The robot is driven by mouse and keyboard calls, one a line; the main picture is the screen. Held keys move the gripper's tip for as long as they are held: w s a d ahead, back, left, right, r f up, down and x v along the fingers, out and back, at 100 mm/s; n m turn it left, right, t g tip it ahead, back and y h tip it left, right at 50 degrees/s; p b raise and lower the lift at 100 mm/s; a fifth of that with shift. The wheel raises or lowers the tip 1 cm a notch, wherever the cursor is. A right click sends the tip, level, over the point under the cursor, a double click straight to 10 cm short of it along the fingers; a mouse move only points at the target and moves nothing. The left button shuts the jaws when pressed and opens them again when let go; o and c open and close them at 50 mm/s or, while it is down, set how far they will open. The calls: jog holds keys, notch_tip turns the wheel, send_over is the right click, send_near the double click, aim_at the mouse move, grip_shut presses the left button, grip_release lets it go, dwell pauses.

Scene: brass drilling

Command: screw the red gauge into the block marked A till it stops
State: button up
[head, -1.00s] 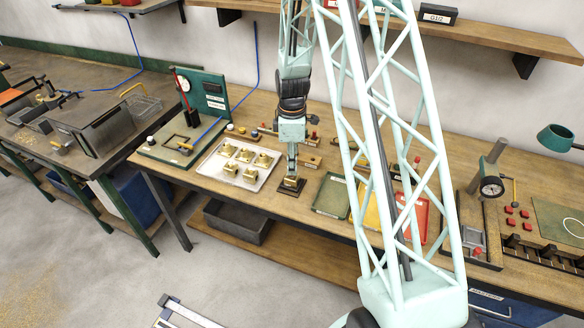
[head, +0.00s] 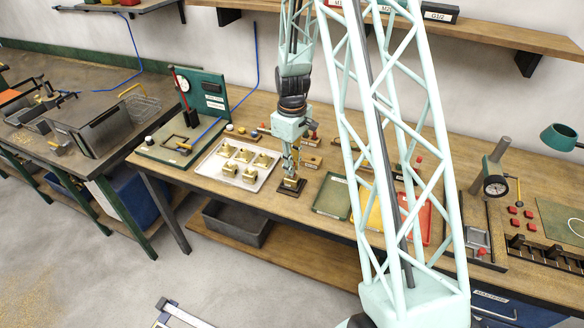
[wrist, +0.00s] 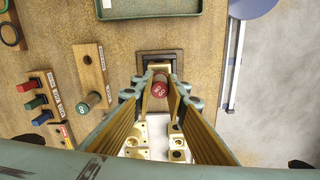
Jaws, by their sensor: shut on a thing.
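The red gauge (wrist: 159,90) shows its round red end, with white lettering, between my fingertips in the wrist view. My gripper (wrist: 160,84) is shut on it. A brass block (wrist: 160,67) sits right at the gauge in a dark fixture (wrist: 145,57). The gauge's lower end is hidden, so I cannot tell how deep it is in the block. No letter A is readable on the block. In the head view my gripper (head: 291,172) points down over the dark fixture (head: 289,187) on the bench.
A pale tray (head: 220,176) with several brass blocks stands just left of the fixture. A green tray (head: 331,195) lies to the right. In the wrist view, a wooden holder (wrist: 88,62) has an empty hole and a green-ended gauge (wrist: 94,98).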

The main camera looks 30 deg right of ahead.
jog(key=shift+m+b, duration=0.55)
jog(key=shift+m, duration=1.35)
jog(key=o, duration=0.7)
jog(key=shift+n, duration=0.3)
jog(key=shift+n+b, duration=0.9)
jog(key=shift+n, duration=2)
jog(key=shift+n+b, duration=0.7)
jog(key=shift+n, duration=2.4)
